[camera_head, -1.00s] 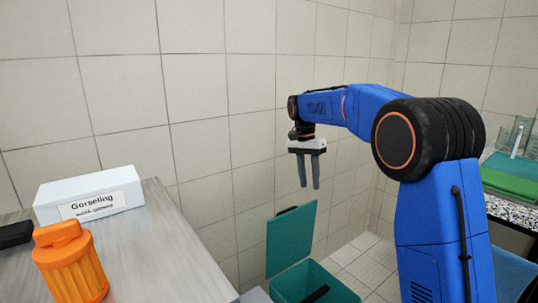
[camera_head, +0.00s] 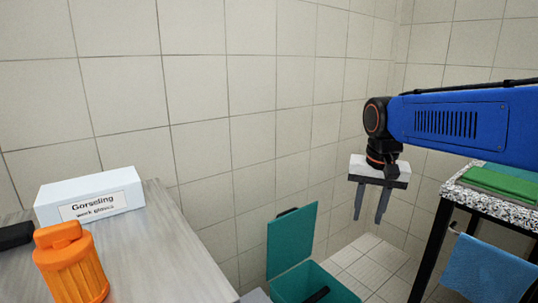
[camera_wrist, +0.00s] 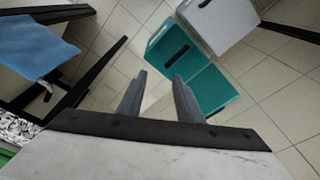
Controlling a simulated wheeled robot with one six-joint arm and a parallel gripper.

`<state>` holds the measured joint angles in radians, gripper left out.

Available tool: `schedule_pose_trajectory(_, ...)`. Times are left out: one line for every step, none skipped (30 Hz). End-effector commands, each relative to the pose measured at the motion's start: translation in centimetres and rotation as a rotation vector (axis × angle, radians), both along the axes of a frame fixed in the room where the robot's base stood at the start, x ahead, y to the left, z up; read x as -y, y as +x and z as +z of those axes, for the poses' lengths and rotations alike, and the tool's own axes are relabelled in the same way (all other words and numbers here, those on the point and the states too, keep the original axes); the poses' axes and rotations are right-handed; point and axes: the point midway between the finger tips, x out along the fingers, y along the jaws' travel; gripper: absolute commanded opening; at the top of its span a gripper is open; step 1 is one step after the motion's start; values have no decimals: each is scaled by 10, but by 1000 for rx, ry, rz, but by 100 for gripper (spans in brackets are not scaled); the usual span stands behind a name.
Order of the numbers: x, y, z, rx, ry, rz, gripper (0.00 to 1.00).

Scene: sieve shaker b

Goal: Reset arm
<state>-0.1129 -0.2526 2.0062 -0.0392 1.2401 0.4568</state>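My gripper (camera_head: 370,203) hangs from my blue arm with its fingers pointing down, in front of the tiled wall. It is in the air to the right of the open teal bin (camera_head: 292,243). In the wrist view my two grey fingers (camera_wrist: 157,88) stand apart with nothing between them, and floor tiles show behind them. The gripper is open and empty.
A metal bench (camera_head: 165,255) at left bears a white glove box (camera_head: 90,197), an orange container (camera_head: 70,265) and a dark object (camera_head: 15,235). At right a speckled table (camera_head: 490,207) carries green items, with a blue cloth (camera_head: 487,270) hanging below.

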Motion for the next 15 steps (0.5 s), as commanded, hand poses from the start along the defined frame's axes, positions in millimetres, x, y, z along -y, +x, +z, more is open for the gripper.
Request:
schedule_pose_trajectory(4, -16, -2, 16, 1, 16, 33)
schedule_pose_trajectory(6, -23, -4, 25, 0, 29, 33)
schedule_pose_trajectory(9, -34, -8, 36, -1, 45, 33)
schedule_pose_trajectory(11, -42, -10, 45, -2, 56, 33)
schedule_pose_trajectory(13, -49, -12, 55, -3, 68, 33)
schedule_pose_trajectory(15, -60, -16, 66, -4, 84, 33)
schedule_pose_trajectory(17, -67, -19, 76, -7, 97, 33)
schedule_pose_trajectory(18, -75, -22, 86, -7, 108, 33)
schedule_pose_trajectory(20, -85, -27, 97, -10, 124, 33)
schedule_pose_trajectory(22, -93, -30, 107, -12, 136, 33)
schedule_pose_trajectory(23, -100, -34, 116, -14, 147, 33)
schedule_pose_trajectory(25, -110, -40, 127, -18, 163, 33)
schedule_pose_trajectory(27, -117, -43, 137, -20, 174, 33)
schedule_pose_trajectory(28, -124, -48, 146, -23, 187, 33)
schedule_pose_trajectory(29, -134, -54, 158, -27, 201, 33)
